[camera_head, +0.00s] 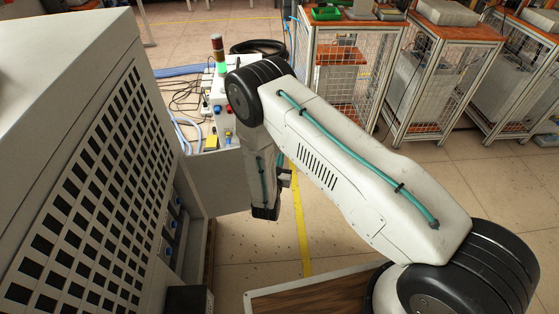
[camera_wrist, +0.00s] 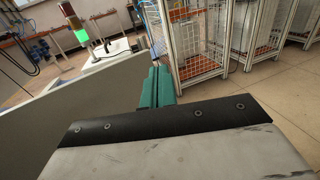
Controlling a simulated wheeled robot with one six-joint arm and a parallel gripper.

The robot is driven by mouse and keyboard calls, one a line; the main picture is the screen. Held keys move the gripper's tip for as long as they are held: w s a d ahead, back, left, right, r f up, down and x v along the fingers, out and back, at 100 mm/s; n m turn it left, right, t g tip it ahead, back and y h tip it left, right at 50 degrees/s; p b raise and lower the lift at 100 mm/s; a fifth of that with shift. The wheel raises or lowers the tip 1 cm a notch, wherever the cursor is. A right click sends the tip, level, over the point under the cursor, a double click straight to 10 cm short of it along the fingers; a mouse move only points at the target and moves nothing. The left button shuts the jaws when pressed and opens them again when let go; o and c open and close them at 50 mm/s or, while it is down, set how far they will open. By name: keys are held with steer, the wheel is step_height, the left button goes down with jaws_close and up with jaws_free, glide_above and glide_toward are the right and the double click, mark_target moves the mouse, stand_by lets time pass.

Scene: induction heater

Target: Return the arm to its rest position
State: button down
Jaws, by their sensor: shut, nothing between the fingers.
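My gripper (camera_wrist: 157,76) shows in the wrist view as two teal fingers beyond a dark plate. The fingers are together, with nothing seen between them. In the head view, my arm reaches from the lower right up to a bent elbow near the top centre. From there my forearm hangs down beside the grey cabinet (camera_head: 95,170). The gripper itself is hard to make out in that view, near the lower end of the forearm. It is clear of the floor and appears apart from the cabinet.
A light panel (camera_head: 222,182) juts from the cabinet close to my forearm. A signal tower with a green light (camera_head: 220,57) stands behind, among cables. Wire-mesh carts (camera_head: 345,75) stand at the back right. The tiled floor (camera_head: 470,180) at the right is open.

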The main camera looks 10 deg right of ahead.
steer(key=s, duration=0.9)
steer(key=shift+s, duration=0.2)
